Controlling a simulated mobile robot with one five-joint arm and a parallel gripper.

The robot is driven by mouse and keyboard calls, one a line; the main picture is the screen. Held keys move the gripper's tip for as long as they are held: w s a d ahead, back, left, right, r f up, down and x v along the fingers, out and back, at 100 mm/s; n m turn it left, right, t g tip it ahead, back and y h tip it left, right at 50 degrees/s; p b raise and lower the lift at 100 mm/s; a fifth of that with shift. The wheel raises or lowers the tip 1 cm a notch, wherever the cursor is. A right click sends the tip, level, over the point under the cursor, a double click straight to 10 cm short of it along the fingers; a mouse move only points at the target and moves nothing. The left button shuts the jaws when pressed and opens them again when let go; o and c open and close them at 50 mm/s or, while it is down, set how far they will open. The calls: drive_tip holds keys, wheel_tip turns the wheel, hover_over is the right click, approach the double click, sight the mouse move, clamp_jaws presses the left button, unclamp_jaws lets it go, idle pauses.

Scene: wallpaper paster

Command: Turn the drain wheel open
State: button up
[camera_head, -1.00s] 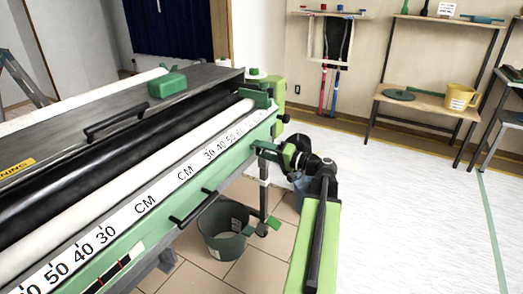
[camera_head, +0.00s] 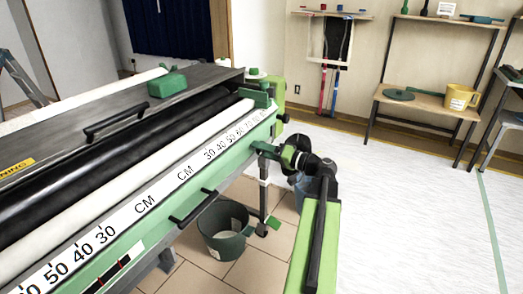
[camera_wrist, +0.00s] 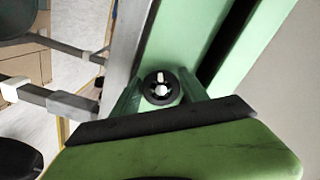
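The drain wheel (camera_wrist: 161,88) shows in the wrist view as a small round black knob with a pale centre and a pale mark above it. It sits on the green side of the pasting machine (camera_wrist: 180,35). My gripper (camera_wrist: 160,84) is at the wheel, with one green finger on each side of it. The fingertips are close to its rim; I cannot tell whether they press on it. In the head view my gripper (camera_head: 263,148) reaches the right end of the machine. The wheel is hidden there.
A dark green bucket (camera_head: 223,232) stands on the tiles below the machine's end, left of my arm. A machine leg (camera_head: 263,205) stands beside it. The white floor at right is clear.

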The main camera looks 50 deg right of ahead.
drive_tip(key=o, duration=0.3)
drive_tip(key=v, duration=1.7)
drive_tip(key=shift+s, duration=0.25)
